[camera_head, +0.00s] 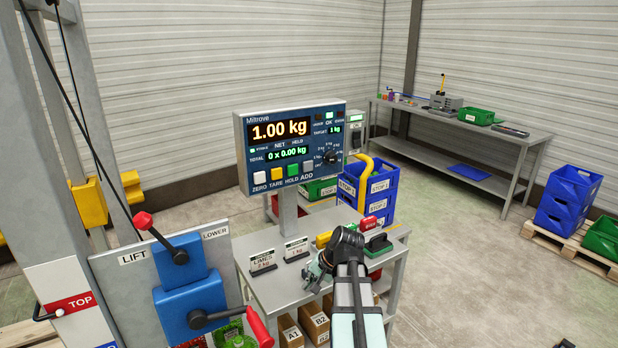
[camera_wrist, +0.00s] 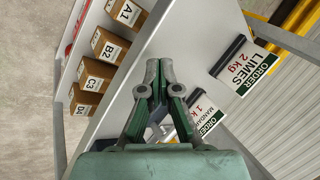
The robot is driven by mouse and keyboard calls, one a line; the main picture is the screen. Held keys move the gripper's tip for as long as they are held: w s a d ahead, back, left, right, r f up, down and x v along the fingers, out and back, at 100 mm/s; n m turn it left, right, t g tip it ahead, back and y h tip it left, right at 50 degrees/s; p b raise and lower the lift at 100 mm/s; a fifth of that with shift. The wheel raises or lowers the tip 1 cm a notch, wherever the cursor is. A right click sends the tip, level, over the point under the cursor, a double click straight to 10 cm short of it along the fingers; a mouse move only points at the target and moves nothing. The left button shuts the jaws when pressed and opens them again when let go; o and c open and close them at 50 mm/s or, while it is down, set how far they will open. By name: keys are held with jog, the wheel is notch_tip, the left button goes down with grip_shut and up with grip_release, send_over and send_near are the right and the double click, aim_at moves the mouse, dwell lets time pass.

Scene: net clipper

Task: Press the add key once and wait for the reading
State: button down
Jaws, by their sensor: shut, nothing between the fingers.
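The scale display (camera_head: 290,143) stands on a post above the grey table and reads 1.00 kg. Its lower line reads TOTAL 0 x 0.00 kg, and the target window reads 1 kg. A green lamp is lit above OK. The grey ADD key (camera_head: 307,166) is at the right end of the key row, beside the white ZERO, yellow TARE and green HOLD keys. My gripper (camera_head: 318,272) is below the display, over the table, apart from the keys. In the wrist view my gripper (camera_wrist: 159,68) is shut and empty, its fingertips together. The display is outside that view.
Order cards for limes (camera_wrist: 241,66) and mandarins (camera_wrist: 205,115) stand on the table (camera_head: 262,293). Labelled cartons (camera_wrist: 126,13) sit below it. A lift panel (camera_head: 165,275) with red-knobbed levers is at left. Blue crates (camera_head: 370,190) stand behind the table.

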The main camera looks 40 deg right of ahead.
aim_at(308, 166)
jog(key=w+d+r+t, duration=0.1)
jog(key=d+r, duration=0.3)
jog(key=r, duration=0.5)
jog(key=w+d+r+t, duration=0.1)
jog(key=w+d+r, duration=0.3)
jog(key=r, duration=0.5)
jog(key=w+d+r+m+t, duration=0.1)
jog(key=w+d+r+t, duration=0.1)
jog(key=d+r, duration=0.4)
notch_tip(308, 166, up, 3)
jog(key=shift+w+r+p, duration=0.1)
jog(key=shift+w+p, duration=0.3)
jog(key=shift+w, duration=0.05)
jog(key=shift+d, duration=0.15)
jog(key=shift+w+d+b, duration=0.15)
jog(key=shift+w+b, duration=0.1)
jog(key=shift+w, duration=1.2)
jog(key=shift+w+d+b, duration=0.15)
jog(key=shift+w+b, duration=0.1)
jog(key=shift+w, duration=1.2)
jog(key=shift+w+d+b, duration=0.15)
jog(key=shift+w+b, duration=0.1)
jog(key=shift+w, duration=1.2)
jog(key=shift+w, duration=0.15)
jog(key=shift+w, duration=0.3)
